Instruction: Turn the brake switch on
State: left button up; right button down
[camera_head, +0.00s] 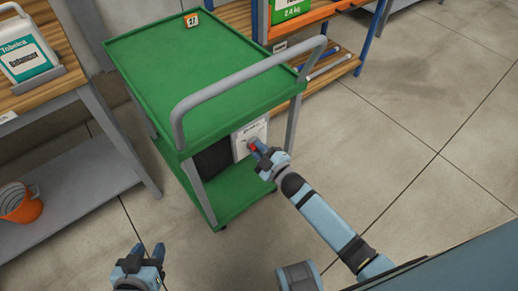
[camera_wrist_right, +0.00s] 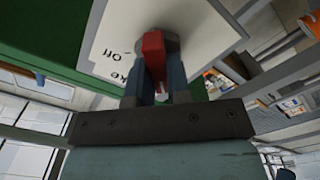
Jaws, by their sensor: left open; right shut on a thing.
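The brake switch is a red lever (camera_wrist_right: 153,55) on a white panel (camera_wrist_right: 205,35) with lettering that includes "Off". The panel (camera_head: 249,136) is mounted under the top of a green cart (camera_head: 190,65). My right gripper (camera_wrist_right: 155,75) is shut on the red lever, with one finger on either side of it. In the head view the right gripper (camera_head: 264,155) is in front of the panel and hides most of the lever. My left gripper (camera_head: 141,256) is open and empty, low at the front, away from the cart.
A grey push handle (camera_head: 250,75) arches over the cart's near end, above my right gripper. A wooden bench (camera_head: 50,85) with a white jug (camera_head: 28,50) stands at left, an orange bucket (camera_head: 20,204) below. Floor at right is clear.

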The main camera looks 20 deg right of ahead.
jog(key=c, duration=1.1)
grip_release()
pick_arm(q)
jog(key=shift+r, duration=0.1)
jog(key=shift+s+a+p, duration=0.15)
jog(key=shift+p, duration=0.6)
pick_arm(e)
jog(key=v, duration=1.3)
jog(key=shift+s+d, duration=0.1)
jog(key=shift+s, duration=0.3)
pick_arm(q)
jog(key=shift+r, duration=0.1)
